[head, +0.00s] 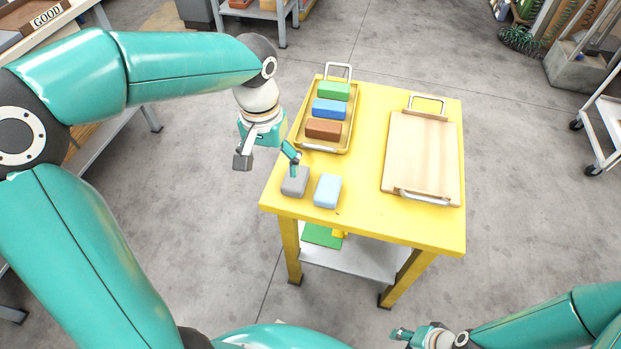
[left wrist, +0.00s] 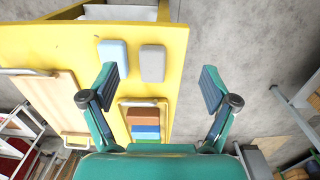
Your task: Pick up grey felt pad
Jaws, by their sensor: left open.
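The grey felt pad (head: 296,183) lies on the yellow table (head: 365,214) near its front left corner. It also shows in the left wrist view (left wrist: 153,64). My left gripper (head: 267,160) is open and empty, above the table's left edge. One finger overlaps the grey pad in the head view and the other is out past the edge. In the left wrist view the pad appears between the open fingers (left wrist: 158,77), farther off. My right gripper (head: 402,333) is low at the bottom of the head view, away from the table; its opening is unclear.
A light blue pad (head: 327,191) lies just right of the grey one. Behind them a yellow tray (head: 311,143) holds green, blue and brown blocks. Front table surface is clear.

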